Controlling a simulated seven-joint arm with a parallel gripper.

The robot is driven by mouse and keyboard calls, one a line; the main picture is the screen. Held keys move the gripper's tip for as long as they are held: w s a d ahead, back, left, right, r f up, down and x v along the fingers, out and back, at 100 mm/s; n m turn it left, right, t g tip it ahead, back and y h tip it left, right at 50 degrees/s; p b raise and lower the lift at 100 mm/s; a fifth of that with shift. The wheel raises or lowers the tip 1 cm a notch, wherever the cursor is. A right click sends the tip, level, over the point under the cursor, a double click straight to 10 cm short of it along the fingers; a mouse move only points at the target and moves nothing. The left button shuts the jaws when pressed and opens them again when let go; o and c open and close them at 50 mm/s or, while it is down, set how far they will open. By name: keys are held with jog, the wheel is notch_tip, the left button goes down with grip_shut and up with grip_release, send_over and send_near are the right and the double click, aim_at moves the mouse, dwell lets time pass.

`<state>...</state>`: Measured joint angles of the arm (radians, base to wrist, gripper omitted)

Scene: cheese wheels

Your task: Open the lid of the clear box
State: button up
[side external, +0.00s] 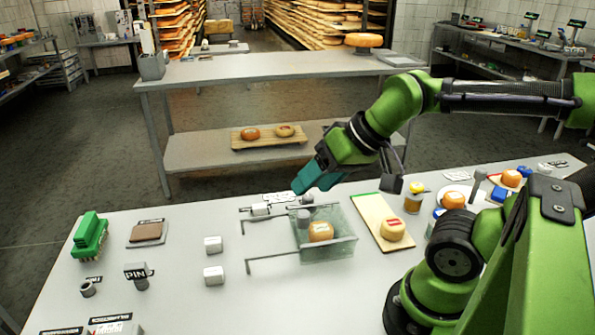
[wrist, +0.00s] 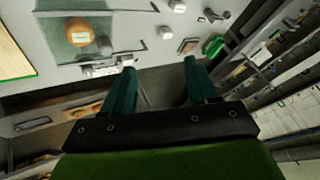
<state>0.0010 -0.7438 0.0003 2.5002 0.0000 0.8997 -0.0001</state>
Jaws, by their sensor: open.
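The clear box (side external: 340,249) stands on the white table, with an orange cheese wheel (side external: 320,231) showing through its walls. A grey knob-like piece (side external: 304,217) sits at its upper left; the lid's edges are hard to make out. In the wrist view the box (wrist: 62,37) is at the upper left, with the cheese (wrist: 79,33) in it. My gripper (side external: 302,187) has teal fingers and is above and behind the box, apart from it. In the wrist view my gripper (wrist: 159,66) is open, with nothing between its fingers.

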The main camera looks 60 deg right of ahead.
jog(key=w+d+f+m+g, duration=0.1)
jog(key=w+d+g, duration=0.25)
jog(key=w, duration=0.25)
jog(key=m+g+h, duration=0.2)
jog(key=g, duration=0.2)
send_over(303, 212)
notch_tip(303, 212, down, 16)
jog(key=shift+f, duration=0.2)
jog(key=shift+w, duration=0.1)
grip_shut()
